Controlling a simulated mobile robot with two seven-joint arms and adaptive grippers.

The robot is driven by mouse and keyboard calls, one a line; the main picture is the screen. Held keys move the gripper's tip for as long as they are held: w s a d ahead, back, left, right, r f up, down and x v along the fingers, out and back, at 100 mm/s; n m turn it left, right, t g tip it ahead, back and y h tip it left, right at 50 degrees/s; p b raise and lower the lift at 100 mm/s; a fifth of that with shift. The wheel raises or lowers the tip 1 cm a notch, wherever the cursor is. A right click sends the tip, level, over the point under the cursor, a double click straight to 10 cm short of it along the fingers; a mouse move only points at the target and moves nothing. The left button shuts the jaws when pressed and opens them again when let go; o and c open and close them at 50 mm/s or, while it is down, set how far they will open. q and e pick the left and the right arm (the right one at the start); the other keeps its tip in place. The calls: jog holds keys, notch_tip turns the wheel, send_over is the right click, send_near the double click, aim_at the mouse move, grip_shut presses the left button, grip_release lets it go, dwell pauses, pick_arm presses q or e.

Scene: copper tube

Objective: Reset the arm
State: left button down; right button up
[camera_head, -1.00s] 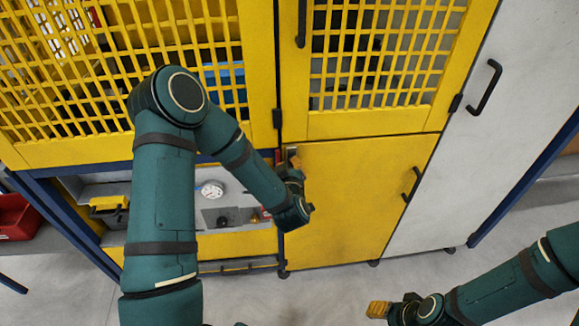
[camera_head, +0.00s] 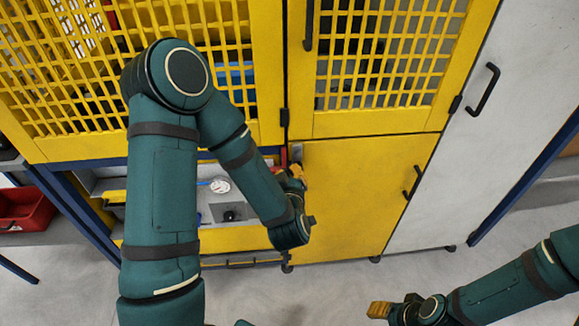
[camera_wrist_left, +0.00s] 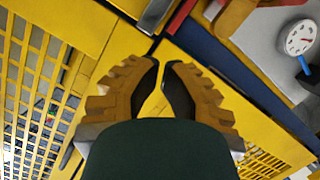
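My left arm reaches in from the left in the head view, its elbow bent in front of the yellow mesh doors. My left gripper (camera_head: 297,171) is in front of the upper left part of the solid yellow cabinet door (camera_head: 355,205). In the left wrist view its two ridged, yellow-brown fingers (camera_wrist_left: 164,65) have a narrow gap between them, with nothing in it. My right gripper (camera_head: 379,309) is at the bottom right, over the floor and away from the cabinets. Its fingers look like one block, so their opening is unclear.
A white gauge (camera_head: 220,185) sits in the grey recess left of the yellow door; it also shows in the left wrist view (camera_wrist_left: 299,38). A grey door with a black handle (camera_head: 484,89) stands right. A red bin (camera_head: 25,210) is far left. The floor in front is clear.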

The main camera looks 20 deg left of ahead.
pick_arm(q)
jog(key=shift+s, duration=0.1)
jog(key=shift+d, duration=0.1)
dwell(0.4)
jog(key=s+d+f+m+g+h, duration=0.2)
jog(key=d+f+h, duration=0.2)
jog(key=f, duration=0.2)
jog(key=s+d+f+m+g+h, duration=0.2)
jog(key=d+f+m+g+h, duration=0.1)
jog(key=d+f, duration=0.3)
jog(key=s+d+f+m+g+h, duration=0.1)
jog(key=s+f+g, duration=0.2)
jog(key=s, duration=0.3)
jog(key=s+d+f+m+g+h, duration=0.2)
jog(key=s+f+g, duration=0.2)
jog(key=s, duration=0.2)
jog(key=shift+s+d+f+m+g+h, duration=0.25)
jog(key=shift+f+m+g+h, duration=0.05)
jog(key=shift+f, duration=0.1)
